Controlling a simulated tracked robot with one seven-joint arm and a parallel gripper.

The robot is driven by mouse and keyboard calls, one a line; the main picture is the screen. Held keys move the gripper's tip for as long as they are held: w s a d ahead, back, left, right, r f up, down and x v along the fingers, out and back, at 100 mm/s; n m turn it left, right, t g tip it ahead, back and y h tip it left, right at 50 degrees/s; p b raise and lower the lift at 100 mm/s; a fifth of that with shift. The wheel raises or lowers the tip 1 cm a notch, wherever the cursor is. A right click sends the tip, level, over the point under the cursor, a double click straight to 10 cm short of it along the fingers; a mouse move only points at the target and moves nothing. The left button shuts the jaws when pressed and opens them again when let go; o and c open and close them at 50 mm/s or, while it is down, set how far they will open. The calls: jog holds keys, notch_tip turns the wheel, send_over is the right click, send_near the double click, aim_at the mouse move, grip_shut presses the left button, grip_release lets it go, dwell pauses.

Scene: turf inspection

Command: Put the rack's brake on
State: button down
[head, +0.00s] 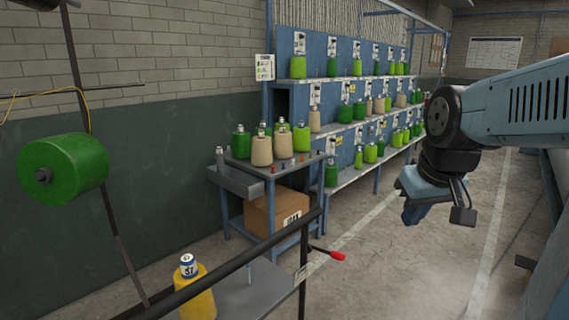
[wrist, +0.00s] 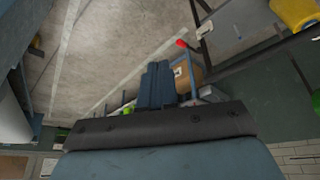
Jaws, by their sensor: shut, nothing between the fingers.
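A dark metal rack (head: 235,266) stands in the near left foreground. A lever with a red handle (head: 337,256) sticks out to the right from its near post, low down. The red handle also shows in the wrist view (wrist: 181,44), beyond the fingers and slightly right of them. My gripper (head: 411,216) hangs to the right of the handle and higher in the head view, clearly apart from it. In the wrist view, my gripper's blue fingers (wrist: 157,84) are together with nothing between them. The lever's pivot is too small to make out.
The rack carries a green spool (head: 62,172) and a yellow cone (head: 198,298). Behind it stand a table (head: 262,172) with several cones and a cardboard box (head: 277,214) below. A blue shelf unit (head: 340,128) lines the wall. Concrete floor (head: 400,268) is open to the right.

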jog(key=s+r+m, duration=0.1)
jog(key=s+m, duration=0.1)
jog(key=s, duration=0.2)
jog(key=n+g, duration=0.7)
jog(key=n, duration=0.3)
send_over(324, 252)
jog(key=d, duration=0.5)
notch_tip(324, 252, down, 12)
jog(key=f, duration=0.4)
jog(key=s+f, duration=0.1)
jog(key=f, duration=0.4)
jog(key=s+a+f, duration=0.1)
jog(key=f, duration=0.3)
jog(key=shift+f, duration=0.2)
jog(key=shift+d+y, duration=0.1)
jog(key=shift+y, duration=0.2)
jog(key=shift+s+d+f+t+y, duration=0.15)
jog(key=shift+f+t, duration=0.1)
jog(key=shift+f, duration=0.1)
jog(key=shift+s+d+f+t+y, duration=0.1)
jog(key=shift+s+f+t+y, duration=0.05)
jog(key=shift+f+t, duration=0.15)
jog(key=shift+s+d+f, duration=0.1)
jog(key=shift+s+f, duration=0.05)
jog(key=shift+f, duration=0.35)
